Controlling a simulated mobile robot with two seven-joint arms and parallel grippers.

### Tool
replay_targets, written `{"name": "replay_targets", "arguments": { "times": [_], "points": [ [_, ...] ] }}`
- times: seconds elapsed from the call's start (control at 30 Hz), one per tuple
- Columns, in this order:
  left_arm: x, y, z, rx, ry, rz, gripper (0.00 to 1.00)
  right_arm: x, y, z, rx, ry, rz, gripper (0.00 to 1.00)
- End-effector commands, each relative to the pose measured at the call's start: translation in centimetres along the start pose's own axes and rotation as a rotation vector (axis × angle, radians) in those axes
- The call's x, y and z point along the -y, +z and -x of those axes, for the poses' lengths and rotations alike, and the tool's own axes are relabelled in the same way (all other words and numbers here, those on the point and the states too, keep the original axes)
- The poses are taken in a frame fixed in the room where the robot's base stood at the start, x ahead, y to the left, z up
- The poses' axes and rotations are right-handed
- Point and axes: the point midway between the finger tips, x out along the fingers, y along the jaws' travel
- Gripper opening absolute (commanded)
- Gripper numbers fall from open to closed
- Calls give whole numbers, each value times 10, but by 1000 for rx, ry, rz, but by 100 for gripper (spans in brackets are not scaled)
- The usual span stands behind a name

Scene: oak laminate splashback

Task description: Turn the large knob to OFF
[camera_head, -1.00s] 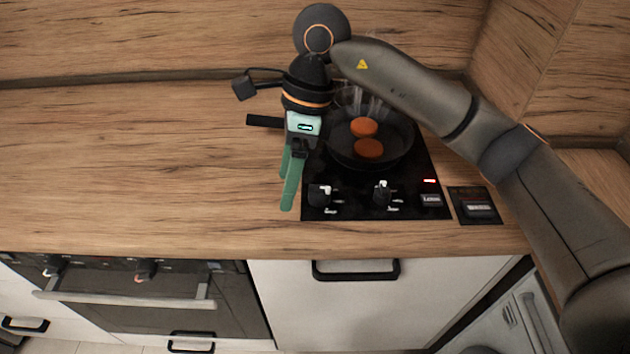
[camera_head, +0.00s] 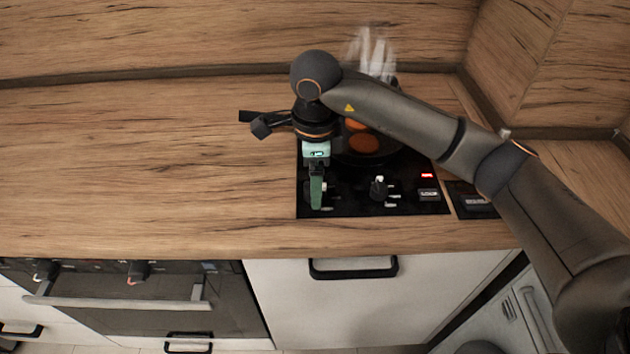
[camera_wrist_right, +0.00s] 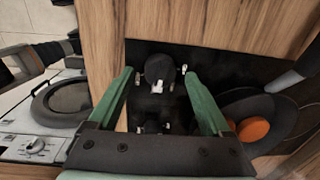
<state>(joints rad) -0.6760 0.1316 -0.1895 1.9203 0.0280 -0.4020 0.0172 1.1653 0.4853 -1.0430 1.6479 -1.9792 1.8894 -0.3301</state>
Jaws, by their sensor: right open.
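The cooktop's control strip holds two dark knobs. The left knob (camera_wrist_right: 159,68) looks the larger one in the right wrist view; in the head view it is mostly hidden behind my fingers. The smaller right knob (camera_head: 378,189) has a pale mark at its top and shows lower in the wrist view (camera_wrist_right: 152,126). My right gripper (camera_head: 316,198) points down over the left knob. In the wrist view its green fingers (camera_wrist_right: 158,76) are open, one on each side of that knob, with no clear contact. My left gripper is not in view.
A dark pan (camera_head: 387,149) with orange-brown patties (camera_head: 363,143) sits behind the knobs, pale steam (camera_head: 375,52) above it. A small red display (camera_head: 427,175) is lit at the right of the black cooktop (camera_head: 345,208). The wooden counter (camera_head: 130,170) is clear on the left.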

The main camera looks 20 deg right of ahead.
Motion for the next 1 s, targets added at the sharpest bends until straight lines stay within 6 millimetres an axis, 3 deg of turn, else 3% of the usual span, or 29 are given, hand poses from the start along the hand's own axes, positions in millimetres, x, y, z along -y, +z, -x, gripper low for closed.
{"name": "replay_targets", "arguments": {
  "times": [0.13, 0.43, 1.0],
  "points": [
    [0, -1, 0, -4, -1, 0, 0, 0, 0, -11, 0, 1, -1, 83],
    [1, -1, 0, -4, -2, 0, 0, 0, 0, -12, 0, 0, -1, 83],
    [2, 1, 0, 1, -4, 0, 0, 0, 0, -12, 1, 0, 0, 19]
  ]
}}
